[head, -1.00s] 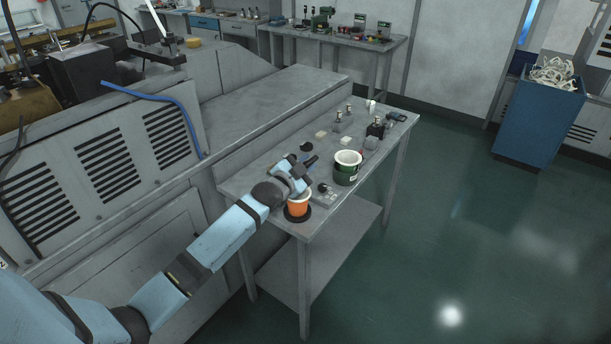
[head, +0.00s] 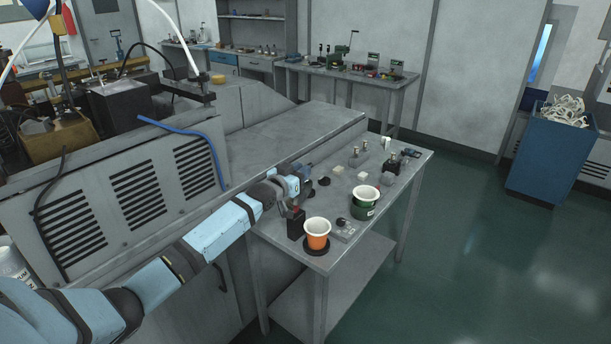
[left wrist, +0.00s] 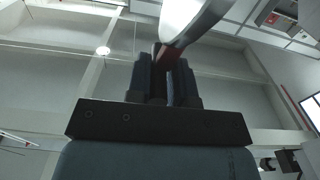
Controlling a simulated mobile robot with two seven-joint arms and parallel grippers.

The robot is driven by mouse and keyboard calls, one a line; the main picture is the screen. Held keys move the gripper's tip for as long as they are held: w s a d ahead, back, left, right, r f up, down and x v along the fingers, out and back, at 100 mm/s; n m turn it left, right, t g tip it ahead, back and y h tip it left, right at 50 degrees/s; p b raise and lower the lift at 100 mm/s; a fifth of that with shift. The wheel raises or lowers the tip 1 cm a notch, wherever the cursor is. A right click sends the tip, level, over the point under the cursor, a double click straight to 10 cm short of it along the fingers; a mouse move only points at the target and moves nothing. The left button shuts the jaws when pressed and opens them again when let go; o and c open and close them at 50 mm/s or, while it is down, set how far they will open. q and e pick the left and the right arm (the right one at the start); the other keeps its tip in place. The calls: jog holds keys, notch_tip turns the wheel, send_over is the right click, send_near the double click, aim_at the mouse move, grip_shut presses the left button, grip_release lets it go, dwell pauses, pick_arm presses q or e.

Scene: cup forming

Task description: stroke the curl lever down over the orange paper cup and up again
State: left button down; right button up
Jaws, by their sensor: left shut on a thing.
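The orange paper cup (head: 317,241), with a white rim, stands upright on a round black base (head: 313,252) at the near end of the grey table. A black block (head: 296,228) stands just left of the cup. My left gripper (head: 292,203) is above this block, behind and left of the cup, not over its mouth. In the left wrist view my left gripper (left wrist: 164,78) is shut on a slim reddish-brown piece, apparently the curl lever (left wrist: 166,57). A pale, blurred shape rises above it there. In the head view the lever is mostly hidden by the gripper. My right gripper is out of view.
A dark green container (head: 364,208) with a white rim stands right of the cup, beyond a small grey box (head: 343,230) with a black knob. Small fixtures fill the table's far end. A large grey machine (head: 130,200) borders the left.

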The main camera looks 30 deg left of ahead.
pick_arm(q)
jog(key=shift+a+f, duration=0.1)
jog(key=shift+a, duration=0.05)
dwell(0.3)
jog(key=c, duration=1.1)
grip_release()
jog(key=s+a+b, duration=0.1)
jog(key=s+b, duration=0.1)
jog(key=s, duration=1.1)
jog(key=shift+s, duration=0.4)
